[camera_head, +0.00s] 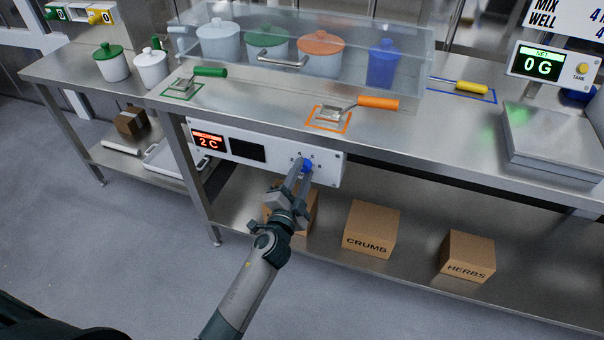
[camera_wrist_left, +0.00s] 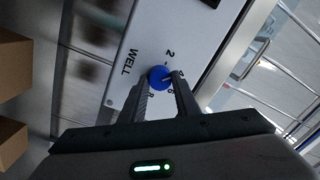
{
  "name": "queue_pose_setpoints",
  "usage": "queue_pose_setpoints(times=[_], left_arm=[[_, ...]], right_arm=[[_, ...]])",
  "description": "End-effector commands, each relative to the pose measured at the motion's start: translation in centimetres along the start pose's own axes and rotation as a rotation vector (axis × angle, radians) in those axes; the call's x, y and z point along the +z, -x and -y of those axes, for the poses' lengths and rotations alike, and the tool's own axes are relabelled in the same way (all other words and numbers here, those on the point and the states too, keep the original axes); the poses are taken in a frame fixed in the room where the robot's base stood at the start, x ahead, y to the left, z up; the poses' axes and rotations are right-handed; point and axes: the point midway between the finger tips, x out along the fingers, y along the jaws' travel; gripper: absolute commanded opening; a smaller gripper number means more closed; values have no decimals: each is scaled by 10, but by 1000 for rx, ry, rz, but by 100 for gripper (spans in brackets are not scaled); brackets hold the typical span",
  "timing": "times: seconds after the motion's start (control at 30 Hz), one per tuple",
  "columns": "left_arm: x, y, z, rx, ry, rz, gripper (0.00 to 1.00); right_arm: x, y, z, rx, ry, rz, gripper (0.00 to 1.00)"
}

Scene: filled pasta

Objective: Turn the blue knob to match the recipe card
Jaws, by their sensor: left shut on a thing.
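The blue knob (camera_head: 307,165) sits on the white control panel (camera_head: 330,172) on the front of the steel counter. My left gripper (camera_head: 302,170) reaches up to it from below and is shut on it. In the left wrist view the knob (camera_wrist_left: 159,77) shows between the two fingers of my left gripper (camera_wrist_left: 160,88), with a pale pointer mark and numbers around it. The panel's red display (camera_head: 207,140) reads 2 C. A white card (camera_head: 565,18) at the top right shows "MIX WELL" and is cut off by the frame. My right gripper is not in view.
A clear cover (camera_head: 300,50) stands over several lidded pots on the counter. Scoops with green (camera_head: 210,72), orange (camera_head: 378,102) and yellow (camera_head: 472,87) handles lie on it. A scale (camera_head: 545,130) is at the right. Cardboard boxes, including crumb (camera_head: 370,230) and herbs (camera_head: 467,257), stand on the lower shelf.

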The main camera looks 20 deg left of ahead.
Motion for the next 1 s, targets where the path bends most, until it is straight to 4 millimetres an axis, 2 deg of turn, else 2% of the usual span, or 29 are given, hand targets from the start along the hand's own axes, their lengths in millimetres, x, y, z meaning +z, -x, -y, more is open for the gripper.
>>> queue_pose_setpoints(times=[0.2, 0.4, 0.93, 0.97, 1.0], left_arm=[[0, 0, -1, -1, -150, -9, 6], [0, 0, -1, -1, -230, -13, 6], [0, 0, -1, -1, -258, -14, 6], [0, 0, -1, -1, -258, -14, 36], [0, 0, -1, -1, -258, -14, 45]], right_arm=[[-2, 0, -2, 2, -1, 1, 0], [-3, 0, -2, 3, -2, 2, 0], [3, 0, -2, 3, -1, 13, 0], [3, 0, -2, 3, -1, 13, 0], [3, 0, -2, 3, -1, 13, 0]])
